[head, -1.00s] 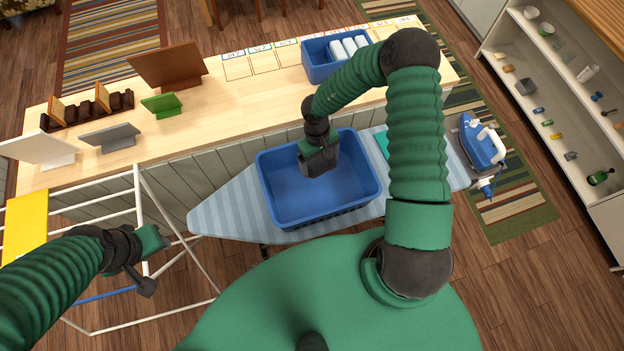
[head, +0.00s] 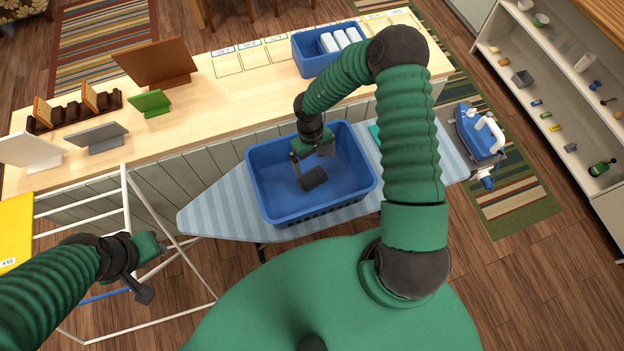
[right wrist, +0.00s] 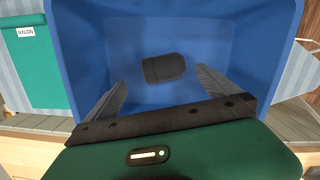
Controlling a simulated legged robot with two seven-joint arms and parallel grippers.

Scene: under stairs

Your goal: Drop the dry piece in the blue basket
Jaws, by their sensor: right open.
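The blue basket (head: 268,204) stands on the striped ironing board in the head view and fills much of the right wrist view (right wrist: 85,40). A dark grey, rounded piece (head: 313,179) lies on its floor; it also shows in the right wrist view (right wrist: 163,68). Whether it is dry cannot be seen. My right gripper (head: 311,160) is over the basket, fingers spread and empty, just above the piece. My left gripper (head: 152,266) is beside the white drying rack (head: 128,205), holding nothing that I can see; its jaw gap is unclear.
A yellow cloth (head: 14,232) hangs on the rack at left. A teal cloth labelled NYLON (right wrist: 48,70) lies beside the basket. An iron (head: 476,135) stands at the board's right end. The counter (head: 215,100) holds stands and a smaller blue bin (head: 313,63).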

